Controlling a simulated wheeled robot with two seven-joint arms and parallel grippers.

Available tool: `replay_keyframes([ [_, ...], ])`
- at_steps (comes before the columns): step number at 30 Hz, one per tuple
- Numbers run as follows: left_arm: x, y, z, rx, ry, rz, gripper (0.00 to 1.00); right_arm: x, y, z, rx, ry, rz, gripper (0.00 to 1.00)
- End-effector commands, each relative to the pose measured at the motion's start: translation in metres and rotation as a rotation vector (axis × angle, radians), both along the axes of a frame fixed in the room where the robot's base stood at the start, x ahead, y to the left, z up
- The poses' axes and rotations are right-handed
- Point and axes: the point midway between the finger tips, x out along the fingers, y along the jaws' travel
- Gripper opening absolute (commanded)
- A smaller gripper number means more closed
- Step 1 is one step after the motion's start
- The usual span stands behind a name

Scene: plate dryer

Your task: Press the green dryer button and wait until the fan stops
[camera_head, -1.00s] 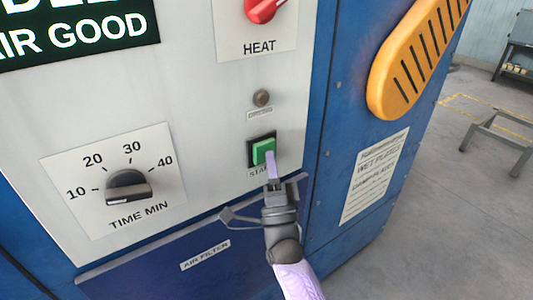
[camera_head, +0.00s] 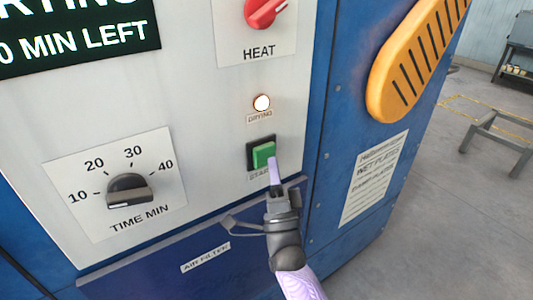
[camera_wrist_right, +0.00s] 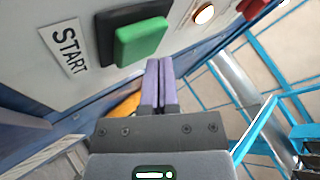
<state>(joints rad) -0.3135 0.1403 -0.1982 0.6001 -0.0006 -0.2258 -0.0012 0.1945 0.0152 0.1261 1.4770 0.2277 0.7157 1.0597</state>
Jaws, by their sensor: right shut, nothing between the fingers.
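The green start button (camera_head: 263,154) sits in a black frame on the white dryer panel; it also shows in the right wrist view (camera_wrist_right: 141,41) beside a START label (camera_wrist_right: 65,50). My right gripper (camera_head: 273,163) is shut and empty, its fingertips close to the button's lower right edge. In the right wrist view its lilac fingers (camera_wrist_right: 158,64) lie together, below and right of the button, apparently apart from it. The drying lamp (camera_head: 262,103) above the button glows white. The display (camera_head: 75,40) reads "...RTING" and "0 MIN LEFT", partly cut off. My left gripper is not in view.
A time dial (camera_head: 129,190) is on the left of the panel and a red heat knob (camera_head: 265,11) above. A blue air filter drawer (camera_head: 165,262) lies below. An orange slotted part (camera_head: 410,65) juts from the side. Grey floor is at right.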

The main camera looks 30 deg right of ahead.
Motion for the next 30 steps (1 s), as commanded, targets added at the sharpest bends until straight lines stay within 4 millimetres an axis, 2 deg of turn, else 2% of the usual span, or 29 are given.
replay_keyframes([
  [11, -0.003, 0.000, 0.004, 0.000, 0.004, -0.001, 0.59, -0.005, 0.000, 0.001, 0.000, 0.000, 0.000, 0.00],
  [24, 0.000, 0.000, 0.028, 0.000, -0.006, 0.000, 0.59, -0.047, -0.004, 0.002, -0.001, 0.000, 0.001, 0.00],
  [30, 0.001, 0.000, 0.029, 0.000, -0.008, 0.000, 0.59, -0.054, -0.004, 0.001, 0.000, -0.001, 0.000, 0.00],
])
